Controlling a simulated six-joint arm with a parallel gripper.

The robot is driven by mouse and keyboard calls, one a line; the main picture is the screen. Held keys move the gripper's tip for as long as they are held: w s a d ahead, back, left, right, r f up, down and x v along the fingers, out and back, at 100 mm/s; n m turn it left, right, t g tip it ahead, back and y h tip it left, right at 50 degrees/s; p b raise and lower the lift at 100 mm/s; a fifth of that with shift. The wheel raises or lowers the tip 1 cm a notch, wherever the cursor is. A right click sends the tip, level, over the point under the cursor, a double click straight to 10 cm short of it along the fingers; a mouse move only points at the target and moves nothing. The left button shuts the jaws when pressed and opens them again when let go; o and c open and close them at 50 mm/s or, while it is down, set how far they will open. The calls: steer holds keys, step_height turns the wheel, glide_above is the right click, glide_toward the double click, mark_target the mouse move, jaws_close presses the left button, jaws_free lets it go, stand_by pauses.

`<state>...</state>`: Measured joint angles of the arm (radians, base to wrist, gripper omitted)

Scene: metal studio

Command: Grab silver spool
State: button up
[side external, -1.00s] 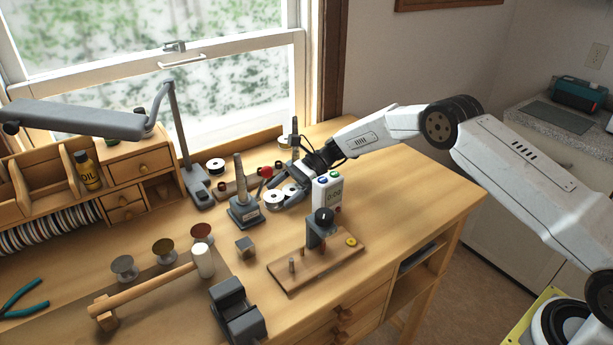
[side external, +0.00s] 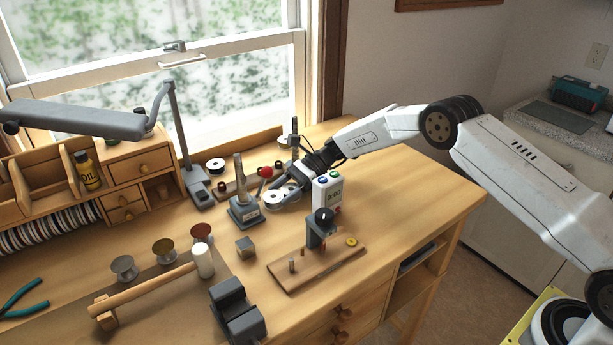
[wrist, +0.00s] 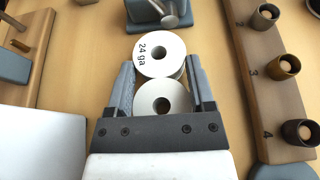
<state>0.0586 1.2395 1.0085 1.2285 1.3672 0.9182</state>
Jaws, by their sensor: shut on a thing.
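A spool marked "24 ga" (wrist: 161,54), with a white face and a greyish rim, is between the fingertips of my gripper (wrist: 161,62). A second white-faced spool (wrist: 162,99) is close behind it, between the fingers and nearer the palm. In the side external view my gripper (side external: 280,193) is low at the bench, around the front spool (side external: 273,201); the fingers are partly hidden. Whether the spool touches the bench is unclear.
A grey-based stand (side external: 244,212) is just left of the held spool. A white timer (side external: 327,193) stands close on the right, with a wooden jig (side external: 286,272) in front. A wooden rack with dark cups (wrist: 262,75) lies to the right in the wrist view.

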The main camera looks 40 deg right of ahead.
step_height(320, 180, up, 10)
stand_by(0.7)
steer(key=shift+d, duration=0.1)
stand_by(0.5)
